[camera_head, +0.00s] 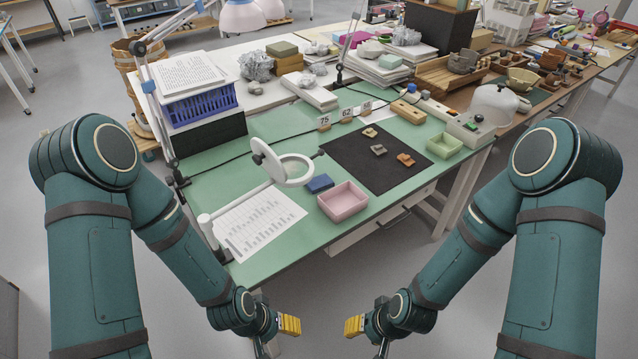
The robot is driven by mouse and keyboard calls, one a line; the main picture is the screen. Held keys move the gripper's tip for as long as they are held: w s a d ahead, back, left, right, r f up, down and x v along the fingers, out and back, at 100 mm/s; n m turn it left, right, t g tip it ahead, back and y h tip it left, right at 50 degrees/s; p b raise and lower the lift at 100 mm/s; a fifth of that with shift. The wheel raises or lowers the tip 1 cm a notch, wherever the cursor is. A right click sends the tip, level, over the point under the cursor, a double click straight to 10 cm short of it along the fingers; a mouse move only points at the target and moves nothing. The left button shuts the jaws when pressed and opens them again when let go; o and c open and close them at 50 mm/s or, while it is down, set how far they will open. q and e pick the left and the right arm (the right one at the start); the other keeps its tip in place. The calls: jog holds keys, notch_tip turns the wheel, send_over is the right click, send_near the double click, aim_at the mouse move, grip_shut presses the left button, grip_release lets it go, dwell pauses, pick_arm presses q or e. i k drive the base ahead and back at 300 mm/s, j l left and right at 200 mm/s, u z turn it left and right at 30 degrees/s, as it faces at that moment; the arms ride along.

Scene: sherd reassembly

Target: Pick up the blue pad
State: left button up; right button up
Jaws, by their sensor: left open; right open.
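The blue pad (320,184) is a small dark blue block lying flat on the green table top (290,240). It sits just left of the pink tray (343,200) and below the round magnifier ring. My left gripper (289,325), with yellow fingertips, is low in front of the table, below the pad in the picture. It is open and empty. My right gripper (354,326), also with yellow fingertips, faces it from the right, in front of the table. It is open and empty. Neither gripper touches the pad.
A white magnifier lamp (284,168) stands behind the pad, its arm to the left over a printed sheet (262,222). A black mat (360,176) with several sherds lies to the right, with a green tray (444,145) beyond.

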aim_at(320, 182)
jog(key=i+l+u, duration=0.15)
jog(key=l, duration=0.2)
jog(key=i+l+u, duration=0.1)
jog(key=i+l, duration=0.15)
jog(key=l, duration=0.15)
jog(key=i+l+u, duration=0.15)
jog(key=l, duration=0.2)
